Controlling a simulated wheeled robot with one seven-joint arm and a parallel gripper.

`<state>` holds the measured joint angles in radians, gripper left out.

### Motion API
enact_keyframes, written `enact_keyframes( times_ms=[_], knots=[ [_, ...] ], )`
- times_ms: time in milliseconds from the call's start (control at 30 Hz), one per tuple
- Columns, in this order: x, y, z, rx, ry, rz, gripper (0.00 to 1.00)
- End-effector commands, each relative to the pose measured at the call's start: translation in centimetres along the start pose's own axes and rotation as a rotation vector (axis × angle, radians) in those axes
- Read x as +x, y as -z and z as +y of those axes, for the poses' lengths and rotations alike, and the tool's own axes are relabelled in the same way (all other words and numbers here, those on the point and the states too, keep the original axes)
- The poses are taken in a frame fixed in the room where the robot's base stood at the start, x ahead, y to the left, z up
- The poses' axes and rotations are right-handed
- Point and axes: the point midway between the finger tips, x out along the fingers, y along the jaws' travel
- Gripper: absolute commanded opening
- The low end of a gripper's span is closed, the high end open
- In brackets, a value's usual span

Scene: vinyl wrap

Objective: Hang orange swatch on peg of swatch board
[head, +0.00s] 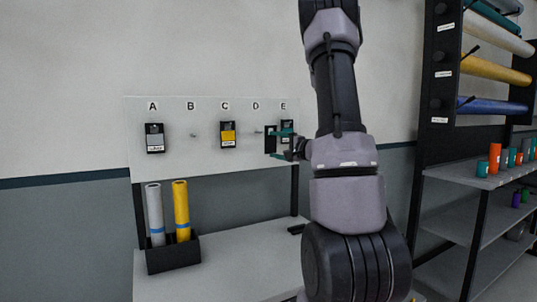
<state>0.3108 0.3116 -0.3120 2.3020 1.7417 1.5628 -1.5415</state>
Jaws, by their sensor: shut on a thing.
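The white swatch board (205,170) on the wall carries labels A to E. My gripper (276,143), with teal fingers, is in front of the board's right side, between D and E. It is shut on a dark, card-like swatch (270,146); no orange face shows from here. A bare peg (258,132) shows under D, just left of the held swatch. Whether the swatch touches this peg cannot be told. Another bare peg (194,135) is under B.
Below, a black box (172,257) holds grey and yellow rolls on a bench (240,255). A roll rack (443,130) stands at right.

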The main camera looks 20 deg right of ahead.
Motion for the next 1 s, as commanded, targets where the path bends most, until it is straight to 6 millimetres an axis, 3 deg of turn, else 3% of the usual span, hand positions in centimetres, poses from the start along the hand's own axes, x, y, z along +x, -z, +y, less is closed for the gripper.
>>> enact_keyframes(
  times_ms=[1000],
  knots=[
    [5.8,1.4,0.6,-0.001,-0.002,-0.005,0.25]
  ],
)
